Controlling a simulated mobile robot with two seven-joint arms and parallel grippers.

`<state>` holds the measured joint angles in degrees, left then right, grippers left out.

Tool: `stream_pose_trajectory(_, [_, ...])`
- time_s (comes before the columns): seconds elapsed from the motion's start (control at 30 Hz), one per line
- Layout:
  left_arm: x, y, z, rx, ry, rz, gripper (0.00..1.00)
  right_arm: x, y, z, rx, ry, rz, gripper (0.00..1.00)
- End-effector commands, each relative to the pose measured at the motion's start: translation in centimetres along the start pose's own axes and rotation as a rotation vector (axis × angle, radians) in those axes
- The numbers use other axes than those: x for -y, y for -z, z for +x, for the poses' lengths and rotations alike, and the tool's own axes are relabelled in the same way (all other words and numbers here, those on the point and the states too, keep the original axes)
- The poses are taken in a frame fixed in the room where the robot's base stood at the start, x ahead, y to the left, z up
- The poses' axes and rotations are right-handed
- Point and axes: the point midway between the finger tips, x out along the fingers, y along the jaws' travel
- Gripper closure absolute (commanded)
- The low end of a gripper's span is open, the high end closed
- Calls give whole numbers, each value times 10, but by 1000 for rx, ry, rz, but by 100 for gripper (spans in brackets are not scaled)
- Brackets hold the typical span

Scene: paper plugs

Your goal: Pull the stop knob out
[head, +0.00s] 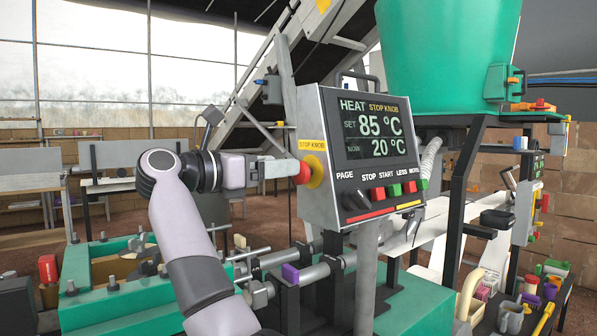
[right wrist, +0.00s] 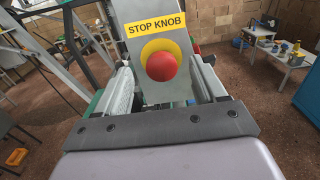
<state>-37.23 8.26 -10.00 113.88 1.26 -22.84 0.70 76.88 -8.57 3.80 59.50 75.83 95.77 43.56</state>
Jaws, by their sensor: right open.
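The stop knob (head: 303,173) is a red round button on a yellow disc, on the left side of the grey control box (head: 318,215). A yellow "STOP KNOB" label (head: 312,145) sits above it. My right gripper (head: 283,170) points at the knob from the left, with its fingertips close to it. In the right wrist view the red knob (right wrist: 161,67) shows in the gap between the two spread fingers of my right gripper (right wrist: 160,76). The gripper is open, and I see no clear contact with the knob. My left gripper is not in view.
The box's screen (head: 373,128) reads set 85 °C, now 20 °C, with a row of red and green buttons (head: 394,191) below. A grey post (head: 367,275) holds the box. Green machinery (head: 110,262) stands at lower left, and a green hopper (head: 440,60) rises behind.

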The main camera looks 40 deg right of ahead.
Motion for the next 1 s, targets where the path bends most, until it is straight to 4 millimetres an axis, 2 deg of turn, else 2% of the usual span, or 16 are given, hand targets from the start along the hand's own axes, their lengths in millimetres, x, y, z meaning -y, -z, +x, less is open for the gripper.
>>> stream_pose_trajectory(0.2, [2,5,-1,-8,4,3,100,1,-1,36,2,3,0,30])
stream_pose_trajectory(0.33, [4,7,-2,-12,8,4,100,0,-1,51,1,2,-1,30])
stream_pose_trajectory(0.5, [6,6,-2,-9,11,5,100,0,-1,60,1,-1,0,30])
stream_pose_trajectory(0.73, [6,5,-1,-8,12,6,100,0,-1,61,1,-1,-1,30])
stream_pose_trajectory(0.93, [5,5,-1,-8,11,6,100,0,0,60,0,-1,-1,95])
stream_pose_trajectory(0.97, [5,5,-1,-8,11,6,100,0,0,60,0,-1,-1,100])
stream_pose_trajectory(1.0, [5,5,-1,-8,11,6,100,0,0,60,0,-1,-1,100])
